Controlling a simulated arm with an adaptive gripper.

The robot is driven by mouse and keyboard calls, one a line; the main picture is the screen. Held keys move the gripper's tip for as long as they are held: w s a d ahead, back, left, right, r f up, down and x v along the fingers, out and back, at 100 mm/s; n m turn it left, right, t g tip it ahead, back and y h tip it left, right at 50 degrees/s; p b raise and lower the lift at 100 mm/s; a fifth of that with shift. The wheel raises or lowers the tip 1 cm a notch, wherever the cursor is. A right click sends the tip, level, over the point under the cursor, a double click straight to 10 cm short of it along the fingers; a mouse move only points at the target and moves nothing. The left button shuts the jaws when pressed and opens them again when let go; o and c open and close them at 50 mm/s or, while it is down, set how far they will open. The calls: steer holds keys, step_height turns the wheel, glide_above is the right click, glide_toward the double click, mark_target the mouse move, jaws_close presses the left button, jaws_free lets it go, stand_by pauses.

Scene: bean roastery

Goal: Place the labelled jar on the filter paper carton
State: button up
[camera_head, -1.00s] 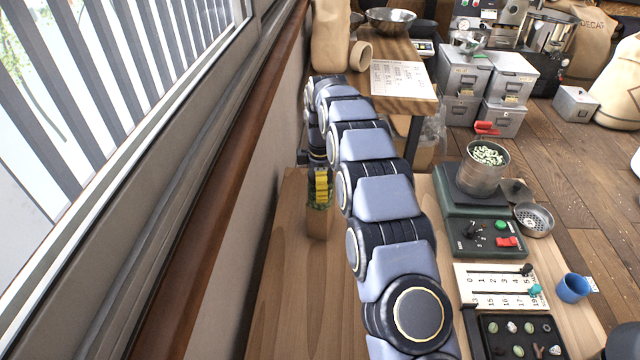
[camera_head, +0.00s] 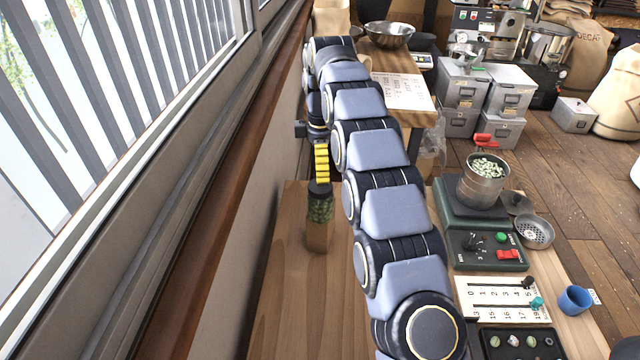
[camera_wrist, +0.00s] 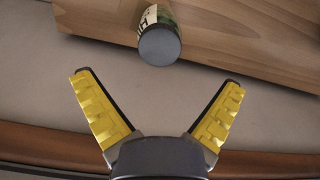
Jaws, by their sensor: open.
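I cannot make out the carton there. My gripper (camera_head: 321,176), with yellow finger pads, is just above the jar's lid in the head view. In the wrist view my gripper (camera_wrist: 158,82) is spread wide with nothing between its fingers, apart from the jar.
A wall and window ledge (camera_head: 225,165) run close along the left of the bench. To the right are a green scale-like device (camera_head: 485,240) with a metal cup of beans (camera_head: 484,178), a blue cup (camera_head: 575,299) and a dark tray (camera_head: 520,343). The bench (camera_head: 300,310) in front of the carton is clear.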

steer(key=shift+r, duration=1.4)
steer(key=shift+d, duration=0.1)
steer(key=s+d+r+m, duration=0.2)
steer(key=s+d+m, duration=0.15)
steer(key=s, duration=0.35)
steer(key=s+d+r+m+g, duration=0.1)
steer(key=s+d+r+m, duration=0.25)
steer(key=s, duration=0.25)
steer(key=s+d+r+m, duration=0.2)
steer(key=s+d+m, duration=0.15)
steer(key=s, duration=0.35)
steer(key=s+d+f+m, duration=0.1)
steer(key=s+m, duration=0.3)
steer(key=s, duration=0.7)
steer(key=s+d+f+m, duration=0.2)
steer(key=s+f+m, duration=0.2)
steer(key=s, duration=0.6)
steer(key=shift+s+d+f+m+g, duration=0.2)
steer(key=shift+s+d+m+g, duration=0.15)
steer(key=shift+m, duration=0.4)
steer(key=shift+a, duration=0.1)
